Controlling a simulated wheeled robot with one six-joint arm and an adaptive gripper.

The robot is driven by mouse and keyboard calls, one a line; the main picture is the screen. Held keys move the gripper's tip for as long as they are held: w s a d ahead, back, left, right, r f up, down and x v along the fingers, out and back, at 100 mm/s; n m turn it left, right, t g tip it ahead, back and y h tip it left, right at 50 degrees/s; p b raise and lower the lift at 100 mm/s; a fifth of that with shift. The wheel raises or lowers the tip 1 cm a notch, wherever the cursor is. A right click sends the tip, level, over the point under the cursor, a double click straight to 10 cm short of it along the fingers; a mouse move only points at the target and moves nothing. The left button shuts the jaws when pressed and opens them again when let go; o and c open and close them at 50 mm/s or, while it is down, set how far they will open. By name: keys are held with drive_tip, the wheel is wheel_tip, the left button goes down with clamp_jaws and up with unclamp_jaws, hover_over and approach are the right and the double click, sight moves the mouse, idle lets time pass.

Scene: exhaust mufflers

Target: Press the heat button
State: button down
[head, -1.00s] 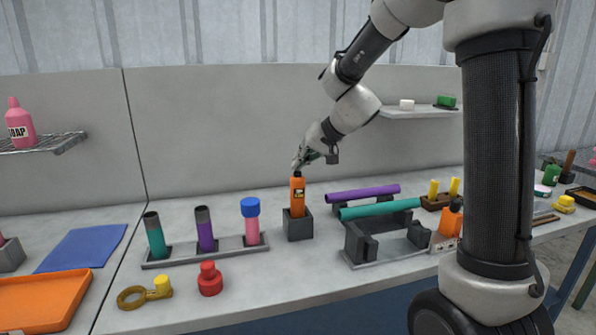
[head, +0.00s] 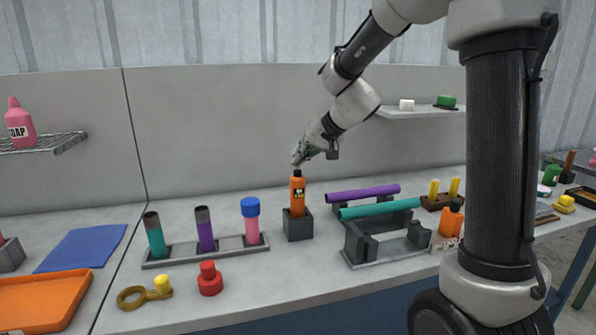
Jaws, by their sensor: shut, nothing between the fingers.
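An orange bottle-like tool (head: 298,194) with a black top and a dark label stands upright in a dark grey square holder (head: 299,228) on the bench. I cannot make out which part is the heat button; the black top (head: 297,173) is the only button-like part I see on it. My gripper (head: 298,162) is shut and empty, pointing down just above the black top. A small gap seems to show between them, though the fingertips are small in view.
Right of the holder, purple (head: 362,194) and teal (head: 380,208) tubes lie on grey stands. Left is a rack (head: 205,251) with upright coloured tubes. A red knob-shaped part (head: 209,279) and a yellow ring-shaped part (head: 145,293) lie in front. A shelf (head: 415,112) is behind my arm.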

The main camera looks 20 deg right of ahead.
drive_tip(key=shift+r, duration=2.75)
drive_tip(key=shift+s+f, duration=0.1)
drive_tip(key=shift+s, duration=0.05)
drive_tip(key=s+d+f+g+h, duration=0.1)
drive_tip(key=s+d, duration=0.3)
drive_tip(key=s, duration=0.7)
drive_tip(key=s+d+f+n+g+h, duration=0.1)
drive_tip(key=s+d, duration=0.4)
drive_tip(key=s, duration=0.7)
drive_tip(key=s+d+f+g+h, duration=0.1)
drive_tip(key=s+d+h, duration=0.2)
drive_tip(key=s, duration=0.8)
drive_tip(key=shift+s+d+f+n, duration=0.2)
drive_tip(key=shift+d+f+n, duration=0.2)
drive_tip(key=shift+d, duration=0.6)
